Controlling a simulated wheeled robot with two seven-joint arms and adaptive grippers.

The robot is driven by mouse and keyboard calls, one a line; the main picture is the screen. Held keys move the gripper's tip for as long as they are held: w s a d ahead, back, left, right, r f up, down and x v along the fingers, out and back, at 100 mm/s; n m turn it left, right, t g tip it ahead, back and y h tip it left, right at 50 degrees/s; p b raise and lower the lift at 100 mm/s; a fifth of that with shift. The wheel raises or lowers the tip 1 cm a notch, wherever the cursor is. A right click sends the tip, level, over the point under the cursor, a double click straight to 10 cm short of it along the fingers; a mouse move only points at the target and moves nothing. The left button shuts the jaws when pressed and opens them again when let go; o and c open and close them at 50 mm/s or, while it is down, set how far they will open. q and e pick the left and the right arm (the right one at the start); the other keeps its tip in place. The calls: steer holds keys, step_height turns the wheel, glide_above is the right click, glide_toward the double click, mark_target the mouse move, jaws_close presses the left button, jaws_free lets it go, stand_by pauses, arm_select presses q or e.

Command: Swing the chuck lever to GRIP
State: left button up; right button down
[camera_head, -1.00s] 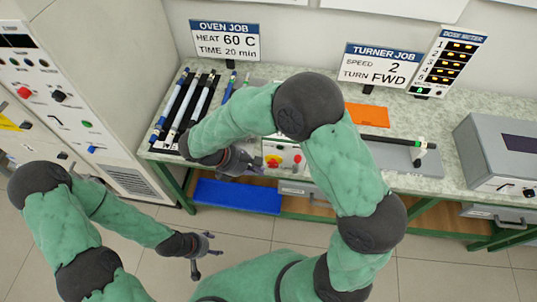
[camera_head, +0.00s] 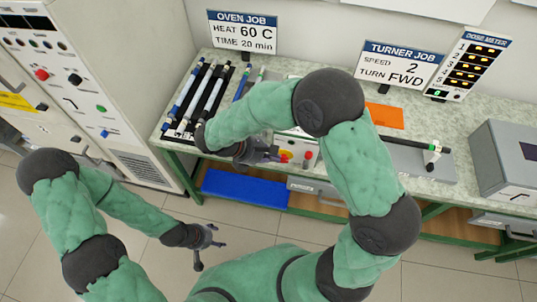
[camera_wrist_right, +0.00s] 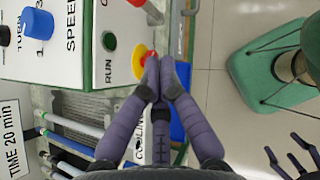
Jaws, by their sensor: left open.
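The turner's control panel (camera_head: 298,150) is on the bench, partly hidden behind my right arm. In the right wrist view the panel face (camera_wrist_right: 105,50) shows a blue TURN knob, a green RUN button and a red-on-yellow stop button (camera_wrist_right: 140,62). My right gripper (camera_wrist_right: 160,66) has its fingertips together beside that button; contact cannot be told. In the head view it is left of the panel (camera_head: 278,157). I cannot make out a chuck lever marked GRIP; a red part (camera_wrist_right: 138,3) is cut off at the top edge. My left gripper (camera_head: 208,243) is open and empty over the floor.
Several rods lie in a rack (camera_head: 200,95) at left. A grey box (camera_head: 505,160) stands at right. A blue bin (camera_head: 245,190) is below the bench.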

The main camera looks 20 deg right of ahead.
mark_target(306, 161)
steer(key=d+f, duration=0.1)
steer(key=d, duration=0.1)
steer(key=d+f+b, duration=0.1)
steer(key=d, duration=0.2)
steer(key=d+f, duration=0.1)
steer(key=d, duration=0.1)
steer(key=shift+s+d+f+b, duration=0.3)
steer(key=shift+f+b, duration=0.05)
steer(key=shift+w, duration=0.1)
